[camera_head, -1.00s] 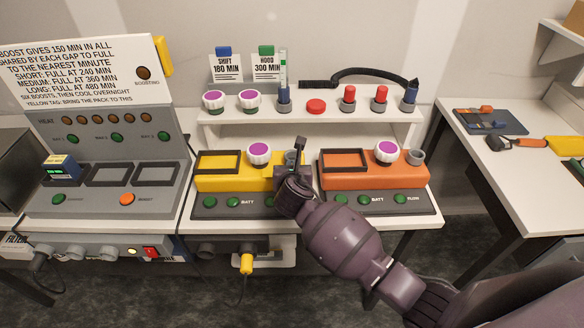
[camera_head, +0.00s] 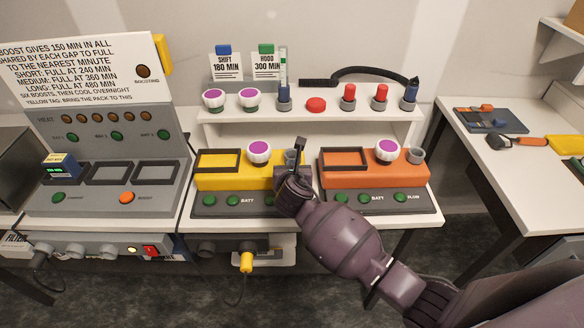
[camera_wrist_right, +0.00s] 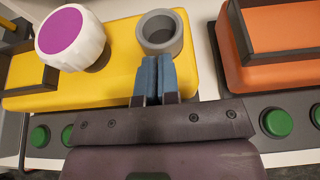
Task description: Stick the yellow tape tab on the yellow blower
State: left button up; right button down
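The yellow blower (camera_head: 235,178) stands on the bench front, with a white and purple knob (camera_head: 259,152) and a grey round port at its right end. The port shows clearly in the right wrist view (camera_wrist_right: 160,33). My right gripper (camera_head: 299,147) is over the blower's right end. In the right wrist view its two blue fingertips (camera_wrist_right: 157,75) are together just in front of the port, with no object visible between them. A yellow piece (camera_head: 164,55) shows at the sign's right edge; I cannot tell whether it is the tape tab. My left gripper is out of view.
The orange blower (camera_head: 345,178) stands close on the right. Behind, a raised shelf (camera_head: 310,116) holds knobs and several coloured capped parts. A grey charger panel (camera_head: 105,205) is on the left. A side table (camera_head: 530,175) with tools is on the right.

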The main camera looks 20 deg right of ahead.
jog(key=shift+f, duration=0.1)
jog(key=c, duration=1.3)
grip_release()
jog(key=shift+o, duration=0.2)
jog(key=v, duration=1.1)
jog(key=shift+d, duration=0.1)
